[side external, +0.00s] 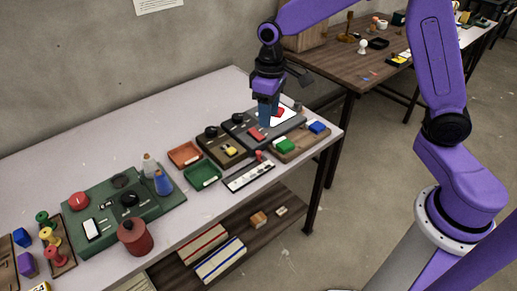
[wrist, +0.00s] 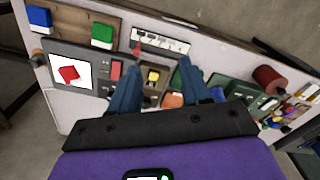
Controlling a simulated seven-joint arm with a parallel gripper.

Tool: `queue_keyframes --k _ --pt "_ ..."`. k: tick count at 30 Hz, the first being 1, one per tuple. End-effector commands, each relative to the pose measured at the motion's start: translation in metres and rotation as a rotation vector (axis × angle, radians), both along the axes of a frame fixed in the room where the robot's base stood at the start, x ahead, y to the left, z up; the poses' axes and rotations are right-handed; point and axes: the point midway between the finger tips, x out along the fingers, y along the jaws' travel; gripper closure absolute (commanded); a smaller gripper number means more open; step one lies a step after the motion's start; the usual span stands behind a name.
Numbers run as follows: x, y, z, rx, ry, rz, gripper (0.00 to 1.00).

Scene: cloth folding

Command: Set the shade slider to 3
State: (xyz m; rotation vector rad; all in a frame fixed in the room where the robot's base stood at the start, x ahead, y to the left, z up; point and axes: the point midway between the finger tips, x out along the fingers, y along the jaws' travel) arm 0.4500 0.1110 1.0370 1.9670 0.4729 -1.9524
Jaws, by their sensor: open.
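A dark grey panel (side external: 238,133) near the table's right end carries a white screen with a red shape (side external: 278,113), a red block (side external: 256,133) and a black knob. In the wrist view the screen (wrist: 70,72) and red block (wrist: 115,70) lie left of my fingers. A white marked strip (side external: 248,178) with a small red knob (side external: 258,156) lies at the front edge; the strip is also at the top of the wrist view (wrist: 165,42). I cannot tell which is the shade slider. My gripper (side external: 266,122) is open and empty above the grey panel.
An olive panel (side external: 221,150) with a yellow block sits left of the grey panel. Orange (side external: 185,154) and green (side external: 202,177) trays are further left. A brown board (side external: 300,146) holds green and blue blocks. A green board (side external: 103,232) with bottles stands left.

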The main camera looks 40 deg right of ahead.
Motion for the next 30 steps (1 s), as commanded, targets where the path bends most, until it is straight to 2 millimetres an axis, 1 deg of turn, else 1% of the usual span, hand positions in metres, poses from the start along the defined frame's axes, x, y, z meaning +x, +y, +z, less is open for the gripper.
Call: queue_keyframes --k 1,3,6,9,12,17,20,30 --pt "0.019 -0.006 -0.009 -0.002 0.006 -0.042 0.53" --pt "0.042 -0.014 -0.019 -0.003 0.006 -0.093 0.53" --pt "0.066 -0.026 -0.031 -0.004 0.007 -0.151 0.53" --pt "0.081 -0.035 -0.038 -0.003 0.007 -0.188 0.53" --pt "0.088 -0.04 -0.043 -0.003 0.007 -0.206 0.53" --pt "0.089 -0.041 -0.053 -0.005 0.01 -0.21 0.53" --pt "0.088 -0.042 -0.067 -0.005 0.011 -0.21 0.53" --pt "0.087 -0.041 -0.131 -0.005 0.011 -0.208 0.53"
